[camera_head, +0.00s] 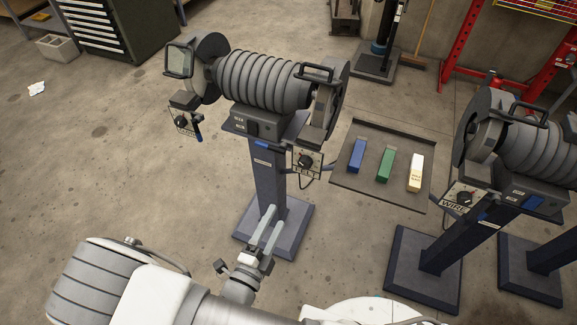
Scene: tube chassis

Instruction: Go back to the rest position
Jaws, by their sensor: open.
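My gripper (276,215) is at the lower middle of the head view, with its two pale fingers apart and nothing seen between them. It points up the picture, in front of the blue post and base plate (291,238) of the middle bench grinder (262,80). I cannot tell whether it touches the post. My white and grey arm fills the bottom left and middle.
A dark tray (346,187) holds a blue block (357,155), a green block (385,164) and a white-yellow block (415,172). Another grinder (525,145) stands at the right. A dark drawer cabinet (118,28) is at the back left. The left floor is mostly open.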

